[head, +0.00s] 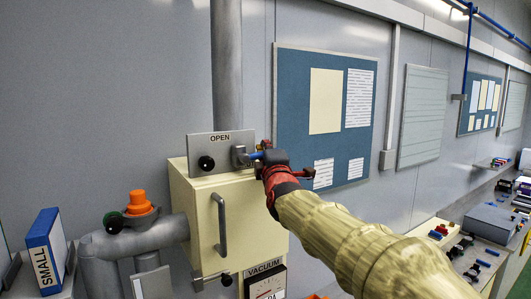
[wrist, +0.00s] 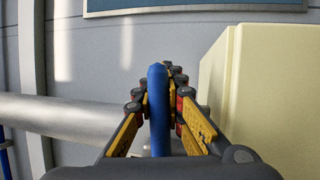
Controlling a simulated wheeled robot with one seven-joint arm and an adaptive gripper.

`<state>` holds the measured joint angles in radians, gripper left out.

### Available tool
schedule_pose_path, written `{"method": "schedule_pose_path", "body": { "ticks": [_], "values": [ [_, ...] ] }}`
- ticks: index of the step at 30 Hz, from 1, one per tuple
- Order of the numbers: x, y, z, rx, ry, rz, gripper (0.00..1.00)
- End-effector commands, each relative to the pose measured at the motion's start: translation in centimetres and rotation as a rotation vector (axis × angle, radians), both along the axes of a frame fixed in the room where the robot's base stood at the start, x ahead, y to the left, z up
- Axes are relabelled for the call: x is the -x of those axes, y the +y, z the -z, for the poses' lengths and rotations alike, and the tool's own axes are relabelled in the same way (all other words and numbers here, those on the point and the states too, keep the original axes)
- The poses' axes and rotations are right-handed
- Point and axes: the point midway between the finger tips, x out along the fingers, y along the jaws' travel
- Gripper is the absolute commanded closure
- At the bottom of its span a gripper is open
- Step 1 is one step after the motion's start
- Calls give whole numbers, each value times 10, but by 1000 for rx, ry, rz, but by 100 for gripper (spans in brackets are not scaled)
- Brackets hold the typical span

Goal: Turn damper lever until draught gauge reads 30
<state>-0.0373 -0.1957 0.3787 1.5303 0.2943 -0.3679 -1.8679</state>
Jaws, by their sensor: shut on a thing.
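The damper lever (head: 256,155) is a blue bar coming from a grey hub on the steel plate marked OPEN (head: 221,140), on top of the cream box. My gripper (head: 270,158) reaches it from the right and is shut on it. In the wrist view the blue lever (wrist: 158,110) stands upright between the yellow and black fingers (wrist: 160,85). Much of the lever is hidden by my gripper in the head view. A white dial marked VACUUM (head: 266,286) is cut off at the bottom edge; its reading is unclear. I see no gauge marked draught.
The cream box (head: 205,200) has a grey handle (head: 220,222). A black knob (head: 206,163) is on the plate's left. A grey pipe (head: 150,234) with an orange cap (head: 138,201) stands left. A bench (head: 480,260) with small parts lies right.

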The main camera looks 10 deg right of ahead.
Motion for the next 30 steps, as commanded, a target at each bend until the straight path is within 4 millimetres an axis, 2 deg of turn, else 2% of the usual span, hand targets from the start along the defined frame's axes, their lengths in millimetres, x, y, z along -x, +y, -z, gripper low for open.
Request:
{"method": "schedule_pose_path", "body": {
  "ticks": [9,19,20,30],
  "values": [
    [1,3,-13,165,-56,2,100],
    [2,3,-15,175,-58,2,100],
    [2,3,-16,175,-58,2,89],
    [1,4,-15,174,-58,1,69]
  ]
}}
